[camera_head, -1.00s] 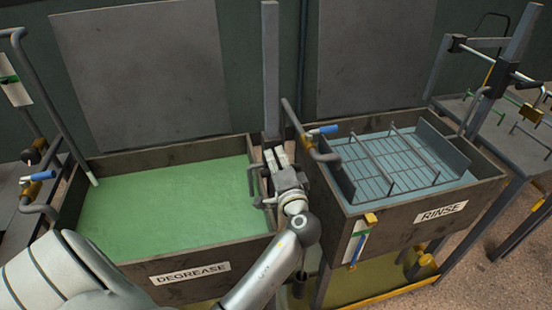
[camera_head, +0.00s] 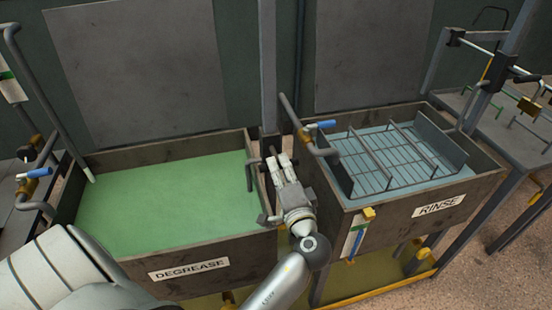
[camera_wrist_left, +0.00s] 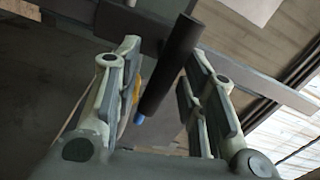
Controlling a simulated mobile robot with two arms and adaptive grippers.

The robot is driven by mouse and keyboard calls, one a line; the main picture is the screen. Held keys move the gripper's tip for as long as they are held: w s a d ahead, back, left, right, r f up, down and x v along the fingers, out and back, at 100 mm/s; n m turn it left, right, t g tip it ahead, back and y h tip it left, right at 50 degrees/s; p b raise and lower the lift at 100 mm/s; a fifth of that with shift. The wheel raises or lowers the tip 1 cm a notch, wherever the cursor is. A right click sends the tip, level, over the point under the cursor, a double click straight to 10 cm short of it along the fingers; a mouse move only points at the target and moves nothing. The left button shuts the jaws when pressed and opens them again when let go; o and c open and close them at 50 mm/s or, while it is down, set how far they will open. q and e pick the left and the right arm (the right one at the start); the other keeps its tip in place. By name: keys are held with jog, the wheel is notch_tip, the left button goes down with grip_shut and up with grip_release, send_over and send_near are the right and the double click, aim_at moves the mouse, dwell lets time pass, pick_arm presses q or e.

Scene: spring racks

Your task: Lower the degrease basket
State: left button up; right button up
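The degrease tank (camera_head: 190,266) holds opaque green liquid, and no basket shows above its surface. A grey upright post (camera_head: 268,75) stands between the tanks, with a small grey bent handle (camera_head: 249,174) low beside it at the tank's right wall. My left gripper (camera_head: 279,162) is at the foot of this post, just right of the handle. In the left wrist view its fingers (camera_wrist_left: 160,75) are spread wide, with a dark round bar (camera_wrist_left: 170,72) showing between them. I cannot tell whether they touch the bar. My right gripper is not in view.
The rinse tank (camera_head: 395,225) stands close on the right, with a wire basket (camera_head: 385,165) at its liquid surface. A pipe with a blue-handled valve (camera_head: 322,125) rises near my gripper. Another blue-handled valve (camera_head: 36,173) is at the left.

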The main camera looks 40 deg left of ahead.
pick_arm(q)
jog(key=v, duration=0.6)
jog(key=shift+f, duration=0.1)
dwell(0.3)
